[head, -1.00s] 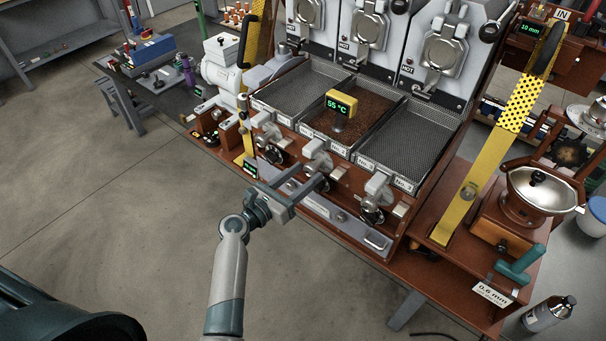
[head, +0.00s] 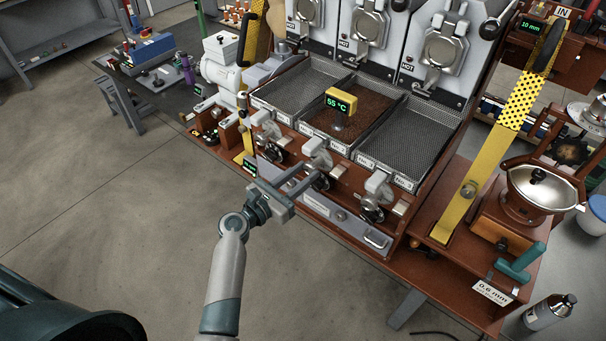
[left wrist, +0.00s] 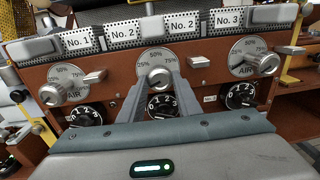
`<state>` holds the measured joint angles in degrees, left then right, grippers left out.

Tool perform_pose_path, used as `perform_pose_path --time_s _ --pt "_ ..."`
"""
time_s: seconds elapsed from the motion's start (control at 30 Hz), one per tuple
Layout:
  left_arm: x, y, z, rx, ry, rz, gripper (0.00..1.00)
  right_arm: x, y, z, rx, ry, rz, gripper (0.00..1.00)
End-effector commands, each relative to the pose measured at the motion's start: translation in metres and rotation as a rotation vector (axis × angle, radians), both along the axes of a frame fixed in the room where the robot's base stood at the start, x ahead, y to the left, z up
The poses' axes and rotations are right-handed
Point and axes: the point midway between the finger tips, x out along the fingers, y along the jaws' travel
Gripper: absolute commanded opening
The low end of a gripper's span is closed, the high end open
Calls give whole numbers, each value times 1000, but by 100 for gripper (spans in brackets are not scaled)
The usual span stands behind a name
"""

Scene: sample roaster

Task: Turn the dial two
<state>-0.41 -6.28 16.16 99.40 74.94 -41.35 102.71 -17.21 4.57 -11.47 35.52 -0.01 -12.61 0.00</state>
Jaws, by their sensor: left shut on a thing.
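Dial two (left wrist: 157,57) is the middle silver knob on a round percent plate marked AIR, on the brown front panel. In the head view it (head: 319,160) sits below the middle tray. My left gripper (head: 308,180) reaches it from the front left. In the left wrist view, the two grey fingers (left wrist: 162,78) lie on either side of the knob, shut on it. The fingers partly cover the knob and the lower plate, so its exact setting is hard to read. My right gripper is not in view.
Similar dials stand on the left (left wrist: 70,76) and right (left wrist: 250,56). A black numbered knob (left wrist: 163,104) is just below dial two, seen between the fingers. The middle tray holds brown grains and a yellow 55 °C display (head: 341,102). Open floor lies on the left.

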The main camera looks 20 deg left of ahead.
Motion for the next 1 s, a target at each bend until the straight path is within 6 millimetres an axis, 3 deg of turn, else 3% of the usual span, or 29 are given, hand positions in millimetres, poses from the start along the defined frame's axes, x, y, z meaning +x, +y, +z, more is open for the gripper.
perform_pose_path --time_s 1.0 --pt "-1 -1 1 871 -317 -2 8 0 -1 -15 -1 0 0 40"
